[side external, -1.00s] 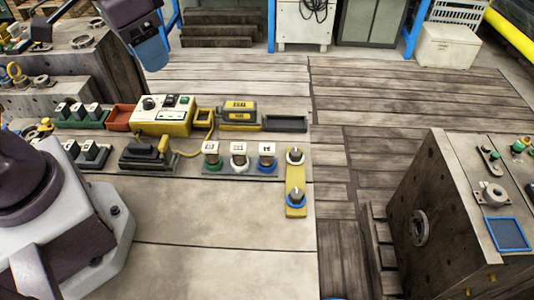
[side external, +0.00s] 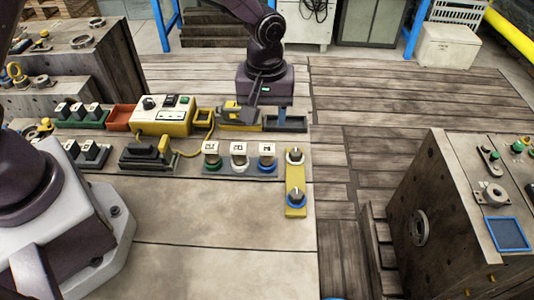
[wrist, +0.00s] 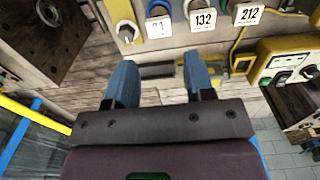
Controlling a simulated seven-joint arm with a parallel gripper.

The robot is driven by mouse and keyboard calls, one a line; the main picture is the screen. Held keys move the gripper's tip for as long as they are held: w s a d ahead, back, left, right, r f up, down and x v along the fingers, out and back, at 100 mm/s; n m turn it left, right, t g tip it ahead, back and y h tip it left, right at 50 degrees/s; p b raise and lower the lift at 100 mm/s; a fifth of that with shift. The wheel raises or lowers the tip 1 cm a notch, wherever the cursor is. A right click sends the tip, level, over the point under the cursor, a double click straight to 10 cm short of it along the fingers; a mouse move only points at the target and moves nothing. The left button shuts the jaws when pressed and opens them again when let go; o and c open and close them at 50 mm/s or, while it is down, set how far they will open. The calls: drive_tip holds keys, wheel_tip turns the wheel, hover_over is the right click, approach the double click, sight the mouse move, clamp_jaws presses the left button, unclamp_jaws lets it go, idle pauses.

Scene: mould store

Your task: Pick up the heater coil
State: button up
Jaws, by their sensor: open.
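I cannot make out for certain which thing is the heater coil. Three small pieces with white number cards stand in a row: one on a green ring (side external: 212,166), one on a white ring (side external: 239,162) and one on a blue ring (side external: 267,163). Their cards also show at the top of the wrist view (wrist: 203,19). My gripper (side external: 268,112) is open and points down behind that row, by a yellow block (side external: 228,116) and a dark tray (side external: 291,124). In the wrist view nothing is held between my spread blue fingers (wrist: 158,62).
A yellow strip (side external: 296,176) with two knobbed posts stands at the bench's right end. A yellow and white control box (side external: 163,115) is left of my gripper, with a dark connector (side external: 146,154) and yellow cable before it. The front bench surface (side external: 215,220) is clear.

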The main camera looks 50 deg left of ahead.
sight(267, 148)
wheel_tip(267, 148, down, 6)
drive_tip(key=shift+f, duration=0.2)
drive_tip(key=shift+w+a+f, duration=0.1)
drive_tip(key=shift+w+f, duration=0.05)
drive_tip(key=shift+f, duration=1.2)
drive_tip(key=shift+w+f, duration=0.1)
drive_tip(key=shift+f, duration=1.2)
drive_tip(key=c, duration=0.8)
